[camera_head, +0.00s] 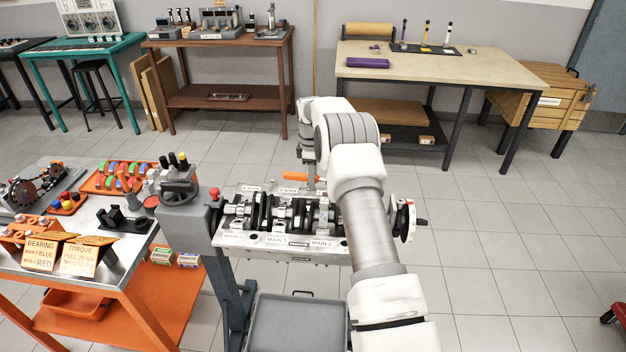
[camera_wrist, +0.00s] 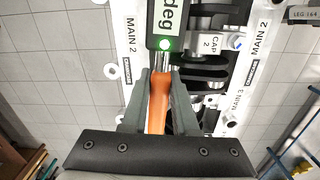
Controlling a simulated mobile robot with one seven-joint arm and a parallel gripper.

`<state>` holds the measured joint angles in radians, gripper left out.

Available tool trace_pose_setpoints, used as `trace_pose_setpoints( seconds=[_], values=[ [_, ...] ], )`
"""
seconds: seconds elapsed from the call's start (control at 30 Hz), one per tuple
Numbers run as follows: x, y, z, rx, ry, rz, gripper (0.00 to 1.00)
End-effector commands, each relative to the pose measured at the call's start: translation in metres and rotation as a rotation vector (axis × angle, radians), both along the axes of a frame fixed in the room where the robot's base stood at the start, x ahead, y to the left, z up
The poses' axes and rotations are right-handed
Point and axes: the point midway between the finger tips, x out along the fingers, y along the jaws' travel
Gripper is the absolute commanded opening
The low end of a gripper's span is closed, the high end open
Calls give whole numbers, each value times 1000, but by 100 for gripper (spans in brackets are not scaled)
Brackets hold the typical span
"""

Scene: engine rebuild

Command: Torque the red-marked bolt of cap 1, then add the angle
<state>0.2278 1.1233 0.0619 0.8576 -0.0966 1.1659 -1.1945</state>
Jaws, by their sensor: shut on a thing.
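My gripper (camera_wrist: 160,90) is shut on the orange handle (camera_wrist: 158,103) of a torque wrench in the wrist view. The wrench's display (camera_wrist: 167,22) reads "deg", cut off by the frame edge, with a green light lit. The orange handle also shows in the head view (camera_head: 294,176), above the engine block (camera_head: 285,243). Cap 2 (camera_wrist: 212,42), with a blue-marked bolt (camera_wrist: 238,43), lies right of the display. My arm covers the right part of the block in the head view. I cannot make out cap 1's red-marked bolt or the wrench's socket end.
A handwheel stand (camera_head: 178,190) is at the block's left end, and a white dial (camera_head: 405,220) at its right. An orange cart (camera_head: 130,285) with trays and "BEARING" and "TORQUE" cards stands at left. A grey tray (camera_head: 295,325) is below.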

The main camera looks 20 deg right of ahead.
Motion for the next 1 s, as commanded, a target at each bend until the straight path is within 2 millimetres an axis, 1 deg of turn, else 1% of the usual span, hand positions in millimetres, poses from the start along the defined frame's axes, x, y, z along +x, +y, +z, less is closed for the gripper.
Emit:
trace_pose_setpoints(
  seconds=[1.0],
  values=[
    [1,0,7,-2,-3,0,0]
  ],
)
